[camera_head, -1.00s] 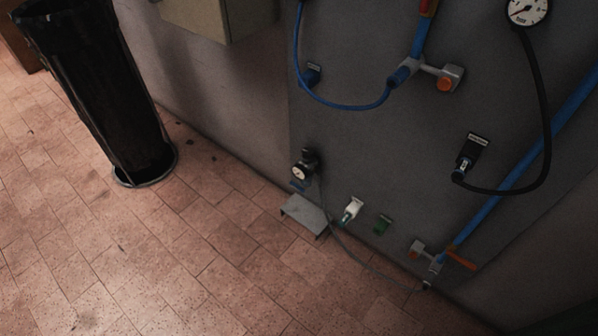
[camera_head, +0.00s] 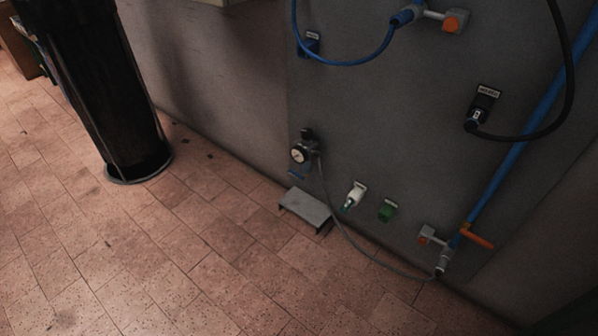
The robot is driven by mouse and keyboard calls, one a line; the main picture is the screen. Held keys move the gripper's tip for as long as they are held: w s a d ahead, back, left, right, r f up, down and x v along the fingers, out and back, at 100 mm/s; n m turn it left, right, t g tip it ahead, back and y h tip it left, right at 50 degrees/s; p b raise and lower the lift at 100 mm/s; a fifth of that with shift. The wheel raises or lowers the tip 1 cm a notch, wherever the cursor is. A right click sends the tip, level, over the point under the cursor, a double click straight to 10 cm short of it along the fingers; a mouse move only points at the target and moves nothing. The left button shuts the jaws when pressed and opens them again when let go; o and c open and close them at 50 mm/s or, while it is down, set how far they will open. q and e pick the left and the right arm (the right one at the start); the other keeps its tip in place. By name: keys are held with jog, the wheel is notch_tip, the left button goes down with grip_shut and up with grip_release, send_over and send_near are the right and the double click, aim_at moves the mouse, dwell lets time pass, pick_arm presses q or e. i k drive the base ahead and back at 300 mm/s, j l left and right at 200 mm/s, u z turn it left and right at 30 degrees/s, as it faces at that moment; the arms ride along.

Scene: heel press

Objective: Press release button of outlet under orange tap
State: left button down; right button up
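The orange tap (camera_head: 478,236) is a lever at the low end of the blue pipe (camera_head: 518,150), at the lower right of the grey wall panel. Just under it a metallic outlet (camera_head: 444,261) points down, and a thin grey hose (camera_head: 375,256) meets its lower end near the floor. Another grey fitting with an orange knob (camera_head: 453,20) sits high on the panel by the blue hose (camera_head: 345,62). Neither of my grippers is in view.
A small grey step-like bracket (camera_head: 306,209) stands by the wall base under a gauge (camera_head: 299,153). White (camera_head: 354,195) and green (camera_head: 387,210) fittings and a black outlet (camera_head: 482,105) are on the panel. A black bin (camera_head: 95,90) stands left. The tiled floor (camera_head: 170,270) is clear.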

aim_at(421, 241)
jog(key=z, duration=1.2)
